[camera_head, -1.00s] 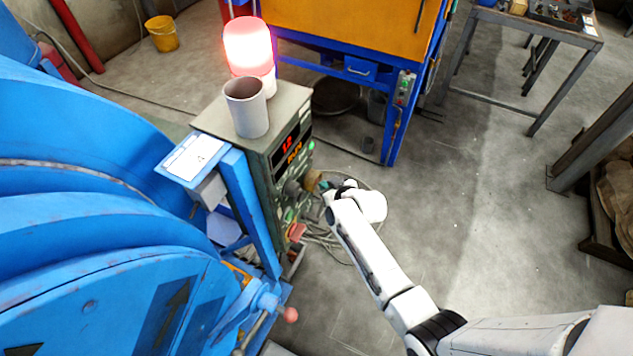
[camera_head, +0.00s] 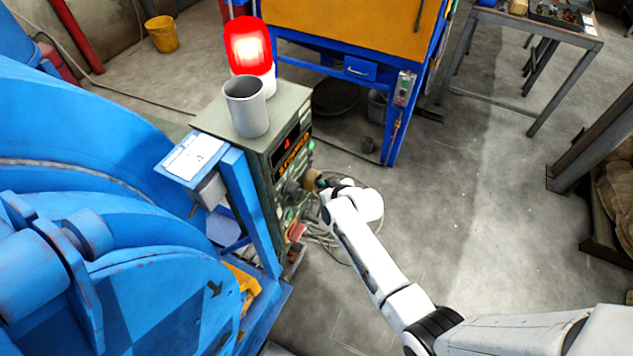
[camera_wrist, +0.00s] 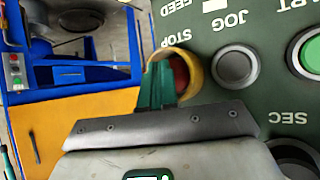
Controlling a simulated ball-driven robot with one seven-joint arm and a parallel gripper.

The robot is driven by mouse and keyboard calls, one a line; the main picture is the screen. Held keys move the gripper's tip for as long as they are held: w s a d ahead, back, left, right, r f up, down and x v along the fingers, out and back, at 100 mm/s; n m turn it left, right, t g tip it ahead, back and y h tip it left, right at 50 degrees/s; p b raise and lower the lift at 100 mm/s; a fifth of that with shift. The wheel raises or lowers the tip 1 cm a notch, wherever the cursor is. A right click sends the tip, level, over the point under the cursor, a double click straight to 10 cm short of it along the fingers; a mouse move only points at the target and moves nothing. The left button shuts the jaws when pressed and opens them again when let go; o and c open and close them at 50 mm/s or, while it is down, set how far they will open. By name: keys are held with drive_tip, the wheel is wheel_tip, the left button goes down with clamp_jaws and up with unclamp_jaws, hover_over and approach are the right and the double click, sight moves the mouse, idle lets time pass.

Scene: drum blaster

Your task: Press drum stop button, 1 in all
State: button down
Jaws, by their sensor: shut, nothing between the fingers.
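The stop button (camera_wrist: 181,72) is red and sits inside a yellow collar (camera_wrist: 192,66) on the green control panel (camera_wrist: 225,105), beside the upside-down STOP label in the wrist view. My gripper (camera_wrist: 160,68) is shut and empty. Its green fingertips reach the collar opening and hide part of the button; whether they touch the button, I cannot tell. In the head view the yellow collar (camera_head: 312,179) sticks out of the panel's right face, with my gripper right at it. The blue drum (camera_head: 120,260) fills the left side.
A grey cup (camera_head: 246,108) and a lit red lamp (camera_head: 249,48) stand on the control box. Grey JOG (camera_wrist: 235,67) and green START (camera_wrist: 311,54) buttons sit near the stop button. Cables lie on the floor below. Open floor lies to the right.

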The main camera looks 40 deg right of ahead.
drive_tip(key=shift+s, duration=0.1)
drive_tip(key=shift+s+d, duration=0.3)
drive_tip(key=shift+s, duration=0.45)
drive_tip(key=shift+s+d, duration=0.3)
drive_tip(key=shift+s, duration=0.5)
drive_tip(key=shift+s+d, duration=0.3)
drive_tip(key=shift+s, duration=0.45)
drive_tip(key=shift+s+d, duration=0.3)
drive_tip(key=shift+s, duration=0.5)
drive_tip(key=s+a+r+g, duration=0.3)
drive_tip(key=s+a, duration=0.2)
drive_tip(key=s, duration=0.3)
drive_tip(key=s+a+r+n+g+y, duration=0.1)
drive_tip(key=s+a+r+g, duration=0.2)
drive_tip(key=s, duration=0.5)
drive_tip(key=s+a+r+g, duration=0.3)
drive_tip(key=s+a+r, duration=0.2)
drive_tip(key=s+a, duration=0.2)
drive_tip(key=shift+s+g+y, duration=0.3)
drive_tip(key=shift+s+y, duration=0.1)
drive_tip(key=shift+s, duration=0.25)
